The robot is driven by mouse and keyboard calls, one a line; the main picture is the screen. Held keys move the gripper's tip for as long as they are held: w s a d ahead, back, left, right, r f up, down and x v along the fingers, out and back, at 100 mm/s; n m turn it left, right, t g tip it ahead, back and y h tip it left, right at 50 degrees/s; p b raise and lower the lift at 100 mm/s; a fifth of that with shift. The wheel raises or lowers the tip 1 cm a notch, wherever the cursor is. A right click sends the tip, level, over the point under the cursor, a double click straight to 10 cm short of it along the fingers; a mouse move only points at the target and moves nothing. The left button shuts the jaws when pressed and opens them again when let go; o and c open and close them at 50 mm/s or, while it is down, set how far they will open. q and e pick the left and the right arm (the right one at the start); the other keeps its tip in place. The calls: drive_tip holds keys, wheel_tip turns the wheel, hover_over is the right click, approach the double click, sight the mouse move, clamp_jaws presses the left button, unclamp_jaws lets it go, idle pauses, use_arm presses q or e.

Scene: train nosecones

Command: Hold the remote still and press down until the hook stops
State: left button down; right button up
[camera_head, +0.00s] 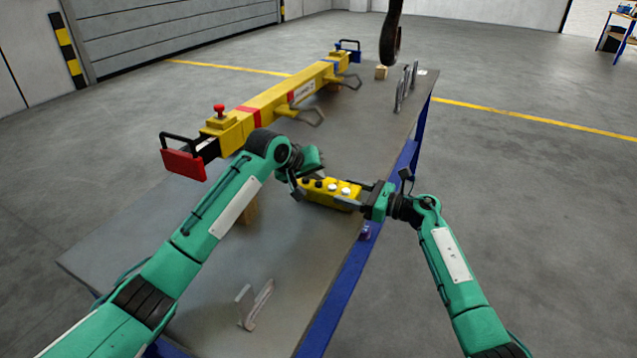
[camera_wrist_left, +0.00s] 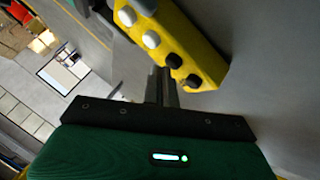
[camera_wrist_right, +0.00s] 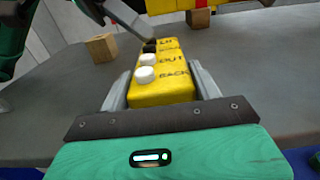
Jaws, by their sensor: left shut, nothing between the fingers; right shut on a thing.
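The yellow remote (camera_head: 330,195) has a row of white and black buttons. My right gripper (camera_head: 362,197) is shut on its near end; in the right wrist view, the fingers flank the remote (camera_wrist_right: 162,95). My left gripper (camera_head: 299,191) is shut and empty at the remote's far part. In the left wrist view, its fingertips (camera_wrist_left: 161,74) are close to a black button (camera_wrist_left: 174,60). The right wrist view shows a finger at a black button (camera_wrist_right: 150,46); whether it presses cannot be told. The dark crane hook (camera_head: 390,42) hangs above the table's far end.
A yellow lifting beam (camera_head: 270,108) with a red end plate lies along the grey table (camera_head: 290,235). Grey metal brackets (camera_head: 407,85) stand at the far end and another (camera_head: 254,304) at the near end. A wooden block (camera_wrist_right: 101,47) is behind the remote.

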sight(316, 185)
use_arm(q)
drive_tip(key=shift+d, duration=0.1)
drive_tip(key=shift+w+r, duration=0.2)
drive_tip(key=shift+r, duration=0.3)
use_arm(e)
drive_tip(key=shift+w+d+f, duration=0.1)
drive_tip(key=shift+w+d, duration=0.05)
use_arm(q)
drive_tip(key=shift+r, duration=2)
drive_tip(key=shift+a, duration=0.2)
use_arm(e)
drive_tip(key=o, duration=1.3)
drive_tip(key=shift+o, duration=0.2)
